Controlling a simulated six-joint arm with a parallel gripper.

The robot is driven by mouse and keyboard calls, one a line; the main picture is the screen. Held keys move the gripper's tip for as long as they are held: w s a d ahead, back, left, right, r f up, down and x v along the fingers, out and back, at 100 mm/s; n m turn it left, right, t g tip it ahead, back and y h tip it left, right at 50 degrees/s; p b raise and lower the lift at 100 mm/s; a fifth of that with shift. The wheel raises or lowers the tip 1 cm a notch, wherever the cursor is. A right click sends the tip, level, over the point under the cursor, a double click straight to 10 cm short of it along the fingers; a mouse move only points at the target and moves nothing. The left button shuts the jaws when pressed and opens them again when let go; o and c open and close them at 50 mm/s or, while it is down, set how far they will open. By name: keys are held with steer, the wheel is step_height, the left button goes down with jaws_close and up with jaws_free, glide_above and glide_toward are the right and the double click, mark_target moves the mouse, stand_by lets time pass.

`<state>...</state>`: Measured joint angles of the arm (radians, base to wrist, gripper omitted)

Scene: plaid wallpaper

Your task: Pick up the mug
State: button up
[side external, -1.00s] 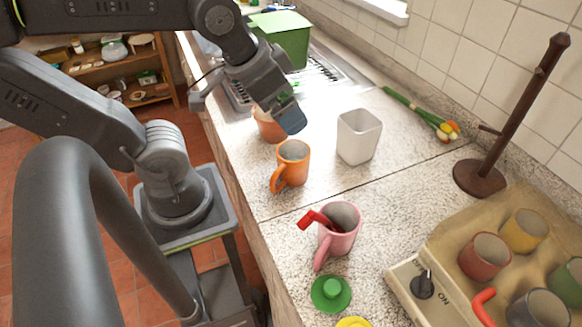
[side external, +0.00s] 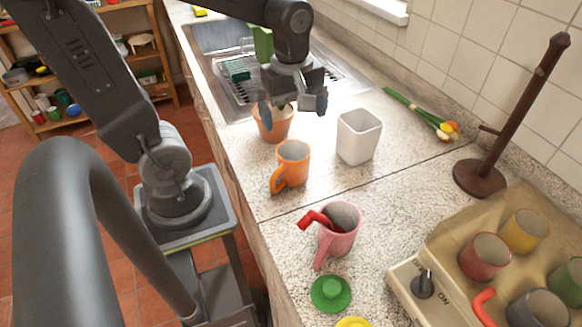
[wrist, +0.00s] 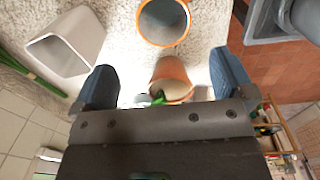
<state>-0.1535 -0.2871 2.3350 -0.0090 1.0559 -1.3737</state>
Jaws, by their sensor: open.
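An orange mug (side external: 291,166) stands upright on the counter, its handle toward the lower left. It also shows at the top of the wrist view (wrist: 163,24), beyond the fingertips. A pink mug (side external: 338,232) with a red piece in it stands nearer the camera. My gripper (side external: 293,106) is open and points down above the terracotta pot (side external: 272,126), behind the orange mug. In the wrist view, the pot (wrist: 172,76) lies between the two blue fingertips, and I see no contact. Part of the pot is hidden by the gripper body.
A white square container (side external: 359,138) stands right of the orange mug. A wooden stand (side external: 480,178) rises at the right. The sink (side external: 222,40) is behind.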

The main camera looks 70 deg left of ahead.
glide_above(294, 160)
steer(key=s+d, duration=0.1)
steer(key=d, duration=0.1)
step_height(294, 160, down, 7)
steer(key=shift+s+d+f, duration=0.1)
steer(key=shift+d+f, duration=0.05)
steer(key=shift+f, duration=1.25)
steer(key=shift+s+d+f, duration=0.1)
steer(key=shift+f, duration=1.25)
steer(key=shift+w, duration=0.1)
steer(key=c, duration=1.1)
steer(key=shift+r, duration=0.2)
